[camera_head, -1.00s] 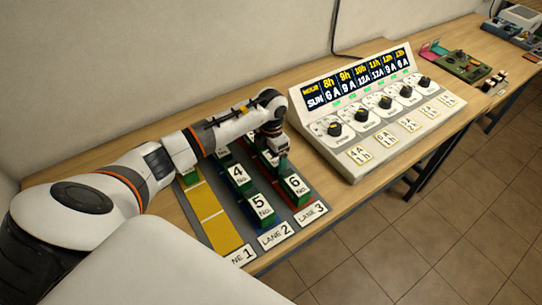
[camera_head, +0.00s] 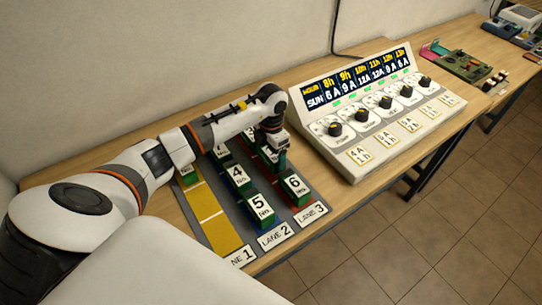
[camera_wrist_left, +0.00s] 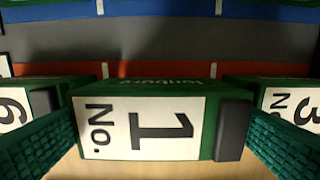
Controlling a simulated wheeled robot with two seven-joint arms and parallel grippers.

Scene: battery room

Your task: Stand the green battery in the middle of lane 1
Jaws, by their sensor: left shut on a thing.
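My left gripper (camera_head: 275,148) points down over the red lane 3 and is shut on a green battery. In the left wrist view this battery (camera_wrist_left: 190,88) is labelled No. 1 and sits between the two teal finger pads (camera_wrist_left: 160,138). It looks nearer the camera than batteries No. 6 (camera_wrist_left: 14,105) and No. 3 (camera_wrist_left: 290,104) on either side, but any gap under it is hidden. Yellow lane 1 (camera_head: 215,225) is bare in its middle and front; a green battery (camera_head: 188,178) stands at its far end. My right gripper is not in view.
Blue lane 2 holds batteries No. 4 (camera_head: 237,176) and No. 5 (camera_head: 260,208), beside lane 1. Battery No. 6 (camera_head: 294,190) stands at the front of lane 3. A white console with knobs (camera_head: 370,125) stands close on the right. The wall is behind.

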